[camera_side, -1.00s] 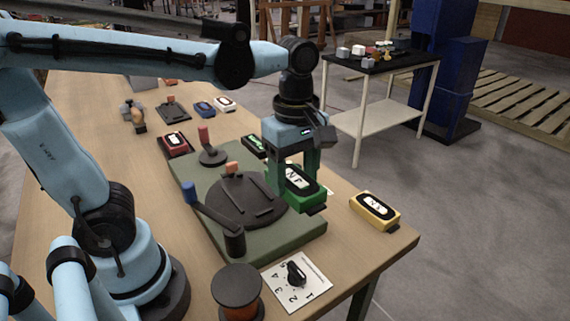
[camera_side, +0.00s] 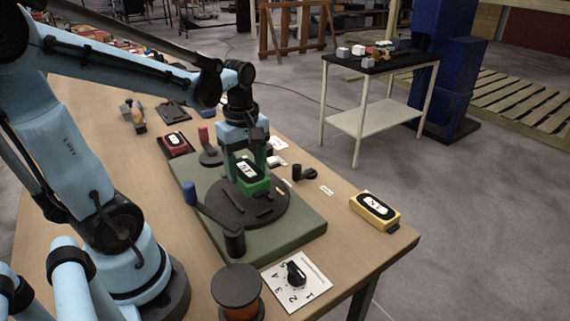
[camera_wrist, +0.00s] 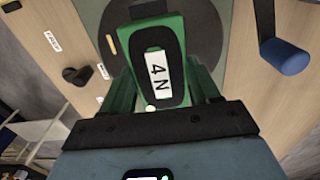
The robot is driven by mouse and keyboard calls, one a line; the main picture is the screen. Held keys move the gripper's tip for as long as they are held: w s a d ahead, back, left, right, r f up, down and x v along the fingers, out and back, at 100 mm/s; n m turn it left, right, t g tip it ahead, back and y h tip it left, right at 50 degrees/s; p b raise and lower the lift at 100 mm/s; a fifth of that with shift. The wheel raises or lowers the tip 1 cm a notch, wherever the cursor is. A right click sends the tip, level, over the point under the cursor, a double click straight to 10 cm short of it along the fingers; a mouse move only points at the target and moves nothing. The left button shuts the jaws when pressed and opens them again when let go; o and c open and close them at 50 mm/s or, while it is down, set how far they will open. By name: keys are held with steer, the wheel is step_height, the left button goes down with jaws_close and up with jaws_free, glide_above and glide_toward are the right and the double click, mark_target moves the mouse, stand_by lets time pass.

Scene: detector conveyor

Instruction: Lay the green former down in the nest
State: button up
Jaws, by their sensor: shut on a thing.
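The green former (camera_side: 257,187), with a black frame and a white label, is held level in my gripper (camera_side: 249,181). My gripper is shut on its sides. It is over the rear part of the dark round plate (camera_side: 230,213), which carries low dark bars (camera_side: 264,212); I take this to be the nest. Whether the former touches the plate cannot be told. In the wrist view the former (camera_wrist: 158,70) fills the middle between the fingers, with the plate (camera_wrist: 208,25) behind it. My gripper hides the plate's far side.
The plate sits on a green base (camera_side: 291,236). A yellow former (camera_side: 375,210) is at right, a red one (camera_side: 174,143) at far left, a numbered dial card (camera_side: 299,280) in front.

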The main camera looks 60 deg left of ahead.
mark_target(246, 180)
steer(key=shift+a+f, duration=0.4)
steer(key=shift+a, duration=0.1)
steer(key=shift+f, duration=1.95)
steer(key=shift+f, duration=0.1)
steer(key=o, duration=1.2)
steer(key=shift+c, duration=0.2)
